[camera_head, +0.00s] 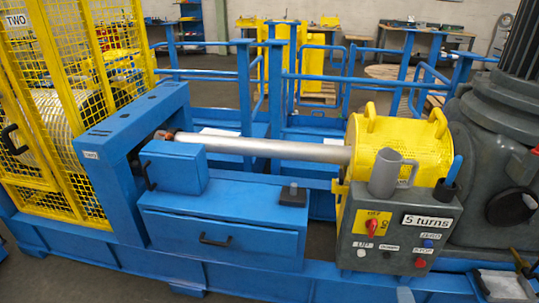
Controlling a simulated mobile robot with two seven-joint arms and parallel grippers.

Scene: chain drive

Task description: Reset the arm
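Neither of my grippers nor my arms show in the head view. A blue machine frame (108,148) fills the middle, with a grey metal shaft (270,148) running across to a yellow cylindrical housing (428,140). A grey control box (400,235) at the front right has a red rotary switch (371,226) on a yellow plate and a "5 turns" sign (427,221). It also has a white button (361,253), a black button (386,255), a blue button (428,243) and a red button (420,263).
A blue drawer unit (220,234) is at front centre. A yellow cage (60,110) is at left, a large dark grey machine (500,130) at right. Blue railings (246,85) stand behind.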

